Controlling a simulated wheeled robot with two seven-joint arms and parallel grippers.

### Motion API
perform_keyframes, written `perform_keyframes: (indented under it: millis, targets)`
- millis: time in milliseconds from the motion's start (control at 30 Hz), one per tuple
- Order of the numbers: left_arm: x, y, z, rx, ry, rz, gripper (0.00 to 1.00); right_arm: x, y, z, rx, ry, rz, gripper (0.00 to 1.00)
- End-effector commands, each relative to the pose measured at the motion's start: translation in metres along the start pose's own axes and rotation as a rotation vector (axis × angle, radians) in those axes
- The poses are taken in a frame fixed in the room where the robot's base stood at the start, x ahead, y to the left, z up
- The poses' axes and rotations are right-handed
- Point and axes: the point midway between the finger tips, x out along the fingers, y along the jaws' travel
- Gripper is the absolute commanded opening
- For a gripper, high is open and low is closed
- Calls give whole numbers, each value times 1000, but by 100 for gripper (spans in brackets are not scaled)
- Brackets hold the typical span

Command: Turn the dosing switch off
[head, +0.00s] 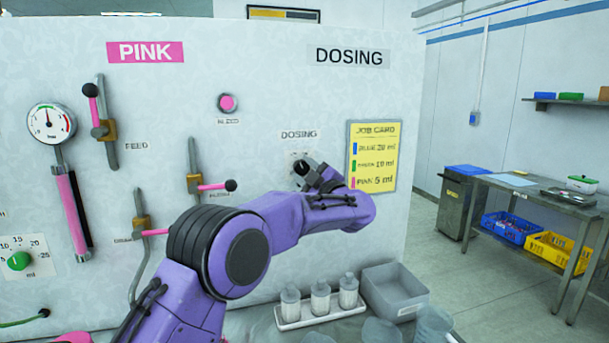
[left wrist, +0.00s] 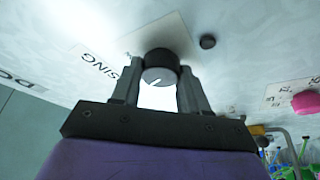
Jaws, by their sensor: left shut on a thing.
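The dosing switch (left wrist: 160,66) is a black round knob with a light face and a pointer mark, on the white panel under the DOSING label (head: 299,134). In the head view the dosing switch (head: 302,168) is partly covered by my gripper. My left gripper (left wrist: 160,92) has its two fingers on either side of the knob and is shut on it. The knob's printed position marks are too small to read. My right gripper is not in view.
A yellow job card (head: 373,156) hangs right of the switch. Below stand a tray of white bottles (head: 320,300) and a grey bin (head: 395,290). Levers with dark balls (head: 230,185) stick out from the panel at left. A side table (head: 540,200) stands far right.

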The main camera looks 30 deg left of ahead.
Motion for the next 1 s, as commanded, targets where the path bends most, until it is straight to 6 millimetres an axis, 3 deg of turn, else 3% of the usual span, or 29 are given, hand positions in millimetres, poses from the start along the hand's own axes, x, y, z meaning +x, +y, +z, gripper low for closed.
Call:
perform_keyframes:
  millis: [300, 833, 867, 900, 1000]
  targets:
    - [0, 0, 0, -103, 0, -43, 14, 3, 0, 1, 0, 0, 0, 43]
    - [0, 1, 0, -123, 0, -51, 14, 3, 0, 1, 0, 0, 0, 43]
    - [0, 1, 0, -123, 0, -51, 54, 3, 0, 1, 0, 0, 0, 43]
    - [0, 1, 0, -122, 0, -50, 67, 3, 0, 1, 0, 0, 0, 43]
    - [0, 1, 0, -122, 0, -50, 70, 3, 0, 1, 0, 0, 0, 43]
